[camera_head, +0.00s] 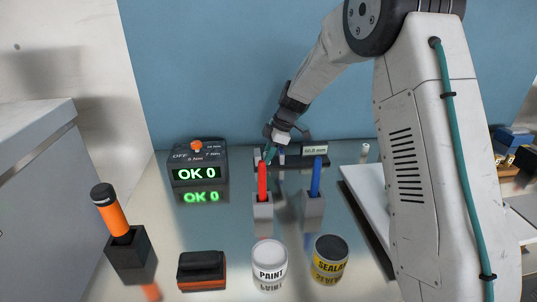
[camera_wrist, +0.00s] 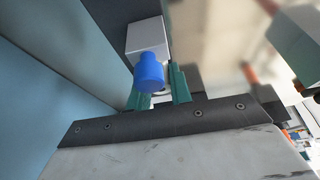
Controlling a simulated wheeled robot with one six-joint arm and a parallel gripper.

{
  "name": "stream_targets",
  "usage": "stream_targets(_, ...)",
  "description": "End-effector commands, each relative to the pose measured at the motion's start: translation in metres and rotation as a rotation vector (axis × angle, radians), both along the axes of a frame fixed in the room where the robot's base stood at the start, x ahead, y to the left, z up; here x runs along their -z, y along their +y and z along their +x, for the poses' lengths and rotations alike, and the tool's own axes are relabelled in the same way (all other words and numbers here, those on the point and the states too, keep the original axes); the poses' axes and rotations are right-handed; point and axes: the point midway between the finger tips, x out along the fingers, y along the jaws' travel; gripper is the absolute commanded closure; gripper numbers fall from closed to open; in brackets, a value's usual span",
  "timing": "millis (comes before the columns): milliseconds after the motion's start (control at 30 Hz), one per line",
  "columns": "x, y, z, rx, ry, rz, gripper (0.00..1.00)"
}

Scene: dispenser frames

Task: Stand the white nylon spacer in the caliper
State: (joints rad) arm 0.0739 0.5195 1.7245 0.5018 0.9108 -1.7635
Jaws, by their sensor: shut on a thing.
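My gripper (camera_head: 271,153) is at the back of the table, low beside the caliper (camera_head: 318,162), a dark device with a small lit display. In the wrist view its teal fingertips (camera_wrist: 160,98) are shut on a small pale piece, the white nylon spacer (camera_wrist: 160,92). Most of the spacer is hidden by the fingers and by the blue marker in front. I cannot tell whether the spacer touches the caliper.
A red marker (camera_head: 262,180) and a blue marker (camera_head: 316,177) stand in grey blocks in front of the caliper. A tester reading OK 0 (camera_head: 198,165) is at left. Paint (camera_head: 270,273) and sealant (camera_head: 330,270) cans stand in front. A small pale cylinder (camera_head: 365,151) stands at right.

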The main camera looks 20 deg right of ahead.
Motion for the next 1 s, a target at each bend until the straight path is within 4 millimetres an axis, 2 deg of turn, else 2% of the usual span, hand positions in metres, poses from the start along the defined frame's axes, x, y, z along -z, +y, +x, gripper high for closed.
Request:
stream_targets(33, 0.001, 0.000, 0.000, 0.000, 0.000, 0.000, 0.71)
stream_targets(100, 0.000, 0.000, 0.000, 0.001, 0.000, 0.000, 0.57)
stream_targets(467, -0.006, -0.002, 0.000, 0.001, 0.000, 0.000, 0.57)
stream_targets(567, -0.018, -0.007, -0.001, 0.002, -0.003, 0.001, 0.57)
stream_targets(900, -0.085, -0.034, -0.006, 0.002, -0.003, 0.000, 0.57)
stream_targets(1000, -0.098, -0.040, -0.007, 0.002, -0.001, 0.000, 0.57)
